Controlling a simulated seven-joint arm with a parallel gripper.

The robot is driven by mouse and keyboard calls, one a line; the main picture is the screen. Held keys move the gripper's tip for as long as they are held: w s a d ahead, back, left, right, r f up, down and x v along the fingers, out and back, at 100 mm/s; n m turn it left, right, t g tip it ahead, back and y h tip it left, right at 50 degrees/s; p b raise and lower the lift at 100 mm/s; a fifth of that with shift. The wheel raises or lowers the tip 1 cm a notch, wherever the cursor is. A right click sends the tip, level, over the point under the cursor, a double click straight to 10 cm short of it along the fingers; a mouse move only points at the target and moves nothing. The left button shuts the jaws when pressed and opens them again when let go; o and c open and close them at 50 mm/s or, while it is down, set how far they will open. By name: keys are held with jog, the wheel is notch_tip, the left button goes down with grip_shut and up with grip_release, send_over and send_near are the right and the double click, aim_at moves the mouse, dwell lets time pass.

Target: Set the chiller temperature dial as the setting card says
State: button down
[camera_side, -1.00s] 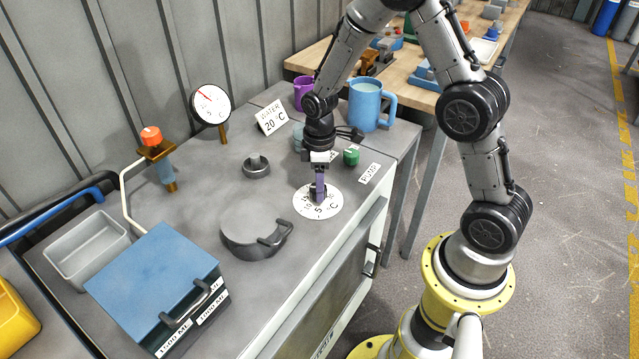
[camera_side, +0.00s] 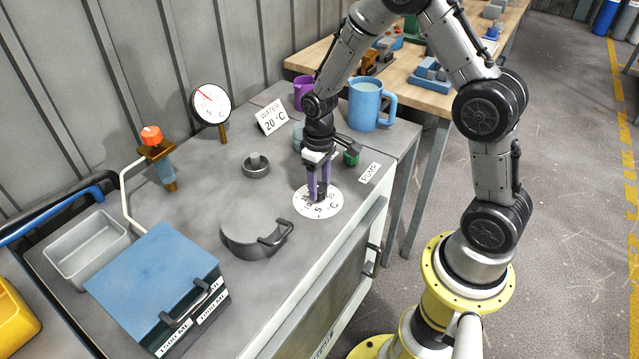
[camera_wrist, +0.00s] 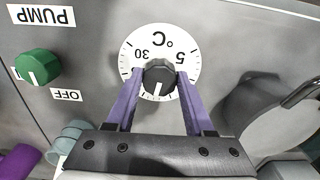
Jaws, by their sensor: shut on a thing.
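The setting card (camera_side: 270,117) stands on the bench and reads "WATER 20 °C". The round white dial plate (camera_side: 329,212) lies flat on the bench top, and also shows in the wrist view (camera_wrist: 130,55) with "°C", "5" and "30" legible upside down. My gripper (camera_side: 319,196) points down over it. In the wrist view my gripper (camera_wrist: 159,80) has its purple fingers shut on the dark dial knob (camera_wrist: 159,76). The knob's white pointer line is toward the bottom of that view, between the fingers. The numbers near it are hidden or too small to read.
A green pump knob (camera_wrist: 37,67) with an OFF label sits beside the dial. A round gauge (camera_side: 211,104) with a red needle stands behind.

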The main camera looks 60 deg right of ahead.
aim_at(319, 188)
jog(key=shift+m, duration=1.4)
jog(key=shift+r, duration=0.1)
jog(key=shift+c, duration=1.4)
grip_release()
notch_tip(319, 188, up, 14)
